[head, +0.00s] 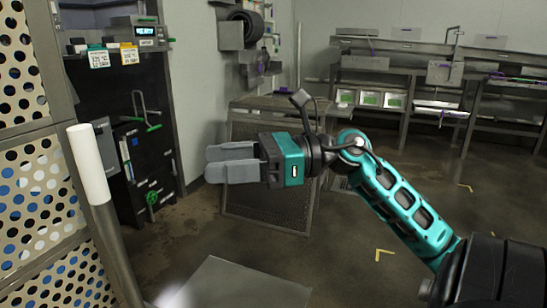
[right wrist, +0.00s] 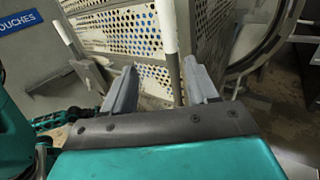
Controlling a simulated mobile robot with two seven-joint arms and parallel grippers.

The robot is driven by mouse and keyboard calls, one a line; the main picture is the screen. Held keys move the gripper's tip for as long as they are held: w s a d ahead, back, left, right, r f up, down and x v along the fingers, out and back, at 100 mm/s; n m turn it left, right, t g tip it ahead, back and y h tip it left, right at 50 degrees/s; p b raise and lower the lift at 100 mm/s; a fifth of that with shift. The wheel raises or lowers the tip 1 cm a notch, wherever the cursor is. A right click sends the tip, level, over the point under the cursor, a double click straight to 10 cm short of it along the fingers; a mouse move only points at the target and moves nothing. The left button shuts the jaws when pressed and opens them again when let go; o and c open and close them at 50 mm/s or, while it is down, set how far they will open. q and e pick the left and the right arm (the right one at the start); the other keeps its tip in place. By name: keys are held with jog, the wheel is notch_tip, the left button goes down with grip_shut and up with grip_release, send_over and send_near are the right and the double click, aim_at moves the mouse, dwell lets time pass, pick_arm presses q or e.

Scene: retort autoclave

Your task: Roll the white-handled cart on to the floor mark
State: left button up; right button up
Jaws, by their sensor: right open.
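The cart's upright post has a white handle (head: 88,165) at the left of the head view, above a grey bar. Perforated panels (head: 38,150) with blue and dark spots behind the holes stand beside it. My right gripper (head: 210,162) is open and empty, its fingers pointing left toward the handle but apart from it. In the right wrist view, one white handle (right wrist: 168,26) shows beyond the gap between my fingers (right wrist: 160,88), and a second white handle (right wrist: 62,32) shows at left. Yellow corner marks (head: 384,253) lie on the floor at right. My left gripper is not seen.
A dark cabinet (head: 160,170) with tags and a display stands behind at left. A mesh-sided table (head: 265,195) stands beyond my gripper. Metal benches (head: 400,85) line the back wall. The brown floor around the yellow marks is mostly open.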

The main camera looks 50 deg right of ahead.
jog(key=v, duration=1.1)
jog(key=shift+c, duration=0.3)
